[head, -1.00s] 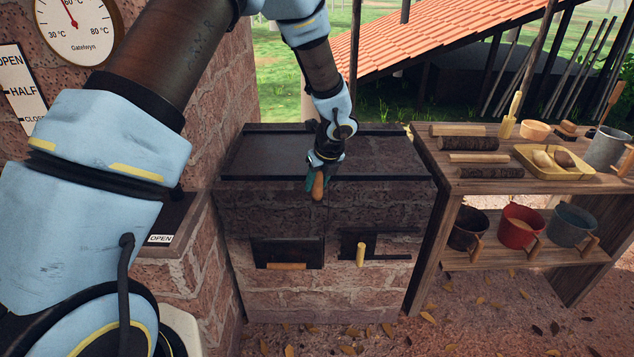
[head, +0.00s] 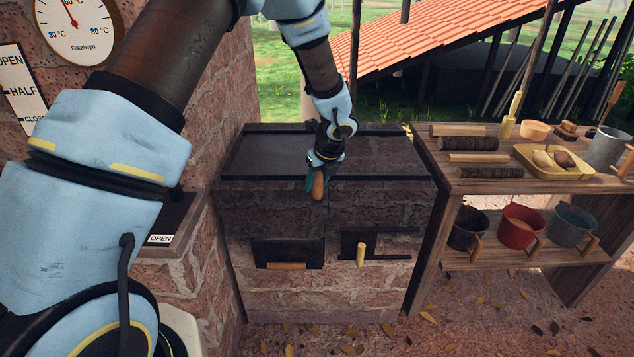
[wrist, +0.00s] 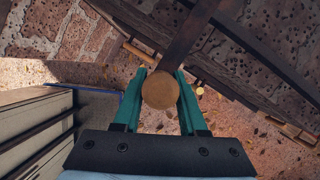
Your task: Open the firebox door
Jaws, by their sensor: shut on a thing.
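My gripper (head: 317,184) is above the front top edge of the brick stove (head: 375,205). Its teal fingers are shut on a round-ended wooden handle (wrist: 160,90), which also shows in the head view (head: 318,188). A dark flat bar (wrist: 188,38) runs from behind this handle in the wrist view; what it joins is unclear. Low on the stove front are two dark doors: a left one (head: 287,250) with a horizontal wooden handle (head: 286,266), and a right one (head: 385,242) with a pale wooden knob (head: 361,255). I cannot tell which is the firebox door.
A wooden shelf table (head: 455,205) stands right of the stove, with logs, a yellow tray (head: 552,171) and a metal mug (head: 606,149) on top. A brick wall with a gauge (head: 78,28) is at left. The leaf-strewn ground in front is clear.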

